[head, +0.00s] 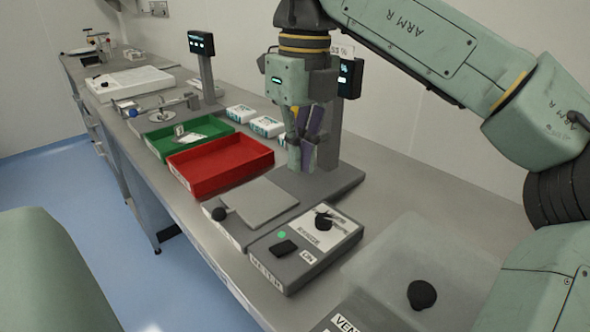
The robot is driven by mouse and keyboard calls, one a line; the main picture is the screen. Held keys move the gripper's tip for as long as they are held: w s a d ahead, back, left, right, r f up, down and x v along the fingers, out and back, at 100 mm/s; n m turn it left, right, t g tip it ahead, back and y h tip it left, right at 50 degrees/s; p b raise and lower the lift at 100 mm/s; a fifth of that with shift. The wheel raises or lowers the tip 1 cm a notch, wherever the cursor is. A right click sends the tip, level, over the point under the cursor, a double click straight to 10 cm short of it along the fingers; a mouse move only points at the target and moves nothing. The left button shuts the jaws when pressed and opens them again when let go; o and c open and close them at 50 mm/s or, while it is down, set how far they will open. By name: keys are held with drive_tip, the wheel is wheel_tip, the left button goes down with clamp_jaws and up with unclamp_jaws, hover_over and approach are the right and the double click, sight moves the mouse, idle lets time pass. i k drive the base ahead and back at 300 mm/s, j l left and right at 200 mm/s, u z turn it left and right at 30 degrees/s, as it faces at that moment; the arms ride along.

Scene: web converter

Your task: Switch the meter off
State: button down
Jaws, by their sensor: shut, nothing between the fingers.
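The meter (275,265) is a grey box at the front of the bench, with lettering on its front edge. Its top carries a lit green lamp (281,234), a dark switch (284,248), a small white label (308,257) and a black knob (324,222) on a pale printed plate. The lettering on the plate and small label is too small to read surely. My gripper (302,166) points down with its fingers shut and empty. It is above and behind the meter, apart from it, in front of a grey post.
A flat plate with a black ball knob (219,214) adjoins the meter at left. A red tray (221,168) and a green tray (188,135) lie beyond. A pale translucent panel with a black knob (422,295) is at right. A display post (207,75) stands farther back.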

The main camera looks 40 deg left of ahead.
sight(285, 247)
drive_tip(key=k, duration=1)
